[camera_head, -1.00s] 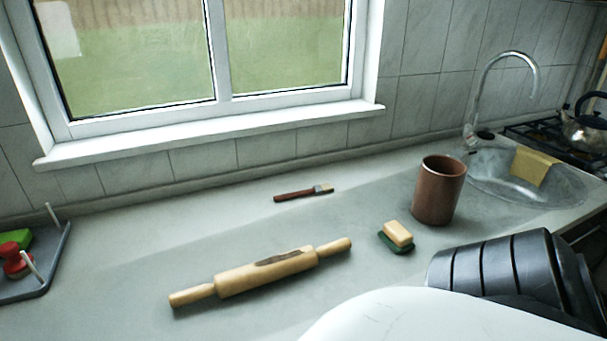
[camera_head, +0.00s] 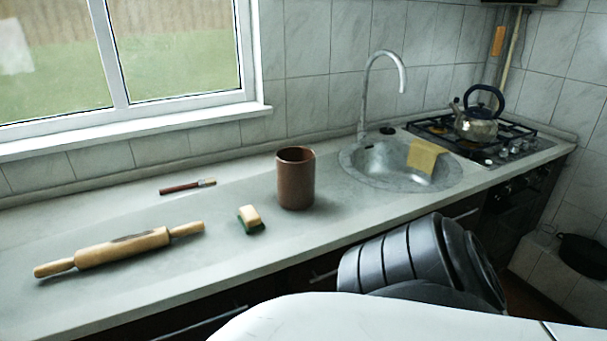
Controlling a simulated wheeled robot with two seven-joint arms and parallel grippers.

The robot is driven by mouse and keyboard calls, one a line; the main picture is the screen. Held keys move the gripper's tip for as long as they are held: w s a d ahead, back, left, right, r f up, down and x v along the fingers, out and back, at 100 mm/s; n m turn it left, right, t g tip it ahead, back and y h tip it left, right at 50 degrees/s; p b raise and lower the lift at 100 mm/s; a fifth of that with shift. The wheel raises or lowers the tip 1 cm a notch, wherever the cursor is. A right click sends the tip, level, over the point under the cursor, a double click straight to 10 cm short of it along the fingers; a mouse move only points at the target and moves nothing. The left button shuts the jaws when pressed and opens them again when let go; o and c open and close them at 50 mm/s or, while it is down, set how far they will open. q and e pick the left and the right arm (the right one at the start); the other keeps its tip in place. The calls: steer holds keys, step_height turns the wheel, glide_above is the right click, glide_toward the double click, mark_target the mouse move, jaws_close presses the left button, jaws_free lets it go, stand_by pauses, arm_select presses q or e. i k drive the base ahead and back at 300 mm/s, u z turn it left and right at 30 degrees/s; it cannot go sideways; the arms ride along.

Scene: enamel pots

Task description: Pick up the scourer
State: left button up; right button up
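The scourer (camera_head: 251,219) lies on the grey worktop, left of and a little in front of a brown cylindrical pot. It is a small block with a pale yellow-tan upper part and a dark green part below. Nothing touches it from above. Neither of my grippers shows in the head view. White and dark ribbed parts at the bottom right appear to be my own body.
The brown pot (camera_head: 296,180) stands beside the scourer. A rolling pin (camera_head: 120,248) and a brush (camera_head: 187,186) lie to the left. A sink (camera_head: 374,173) with a yellow cloth (camera_head: 423,157) and a hob with a kettle (camera_head: 477,123) are at right. The front worktop is clear.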

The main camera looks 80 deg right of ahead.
mark_target(252, 223)
steer(key=k, duration=0.2)
steer(key=z, duration=1.1)
